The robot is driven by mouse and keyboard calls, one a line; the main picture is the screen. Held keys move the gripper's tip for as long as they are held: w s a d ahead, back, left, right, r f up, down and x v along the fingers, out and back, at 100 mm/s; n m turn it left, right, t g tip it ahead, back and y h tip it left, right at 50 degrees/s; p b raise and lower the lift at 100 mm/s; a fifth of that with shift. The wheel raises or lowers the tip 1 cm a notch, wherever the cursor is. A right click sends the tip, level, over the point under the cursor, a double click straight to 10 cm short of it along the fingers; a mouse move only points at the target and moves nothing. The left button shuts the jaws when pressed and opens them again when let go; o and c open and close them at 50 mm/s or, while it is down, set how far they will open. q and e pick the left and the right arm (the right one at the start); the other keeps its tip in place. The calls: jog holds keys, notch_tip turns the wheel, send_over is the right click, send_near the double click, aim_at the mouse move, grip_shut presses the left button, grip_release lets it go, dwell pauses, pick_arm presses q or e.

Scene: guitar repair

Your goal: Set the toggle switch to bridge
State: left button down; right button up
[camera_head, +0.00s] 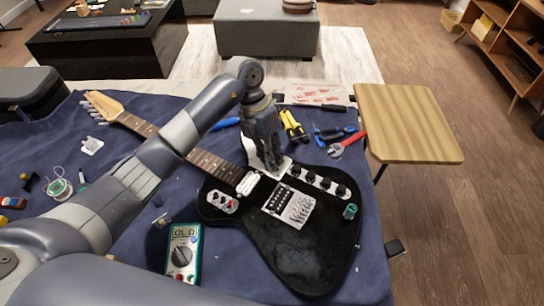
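A black electric guitar (305,255) lies on the blue cloth, its neck (205,160) pointing to the upper left. A small light plate (222,201) with little parts on it sits on the body near the neck end. A row of several black knobs (318,182) runs along the upper edge. My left gripper (270,163) points down at the white plate by the guitar's upper edge, near the neck joint. Its fingertips are dark and small, so their gap and any contact are unclear. My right gripper is not in view.
A multimeter (183,253) lies left of the guitar body. Yellow-handled pliers (293,127), blue-handled pliers (333,134) and a red tool (347,143) lie beyond it. A green cup-like item (350,211) is at its right edge. A wooden side table (410,120) stands right.

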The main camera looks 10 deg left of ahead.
aim_at(283, 171)
pick_arm(q)
jog(key=shift+d+r+t+y, duration=0.25)
jog(key=shift+d+t+y, duration=0.05)
jog(key=shift+y, duration=0.7)
jog(key=shift+s+d+t+y, duration=0.1)
jog(key=shift+d+t+y, duration=0.2)
jog(key=shift+y, duration=0.5)
jog(key=shift+s+d+f+t+y+b, duration=0.1)
jog(key=shift+d+t+y+b, duration=0.2)
jog(key=shift+y, duration=0.55)
jog(key=shift+s+d+f+t+y+b, duration=0.1)
jog(key=shift+d+t+y+b, duration=0.25)
jog(key=shift+y, duration=0.45)
jog(key=shift+s+d+f+t+y+b, duration=0.15)
jog(key=shift+y+b, duration=0.25)
jog(key=shift+y, duration=0.45)
jog(key=shift+w+r, duration=0.1)
jog(key=c, duration=2)
grip_release()
jog(key=shift+d, duration=0.1)
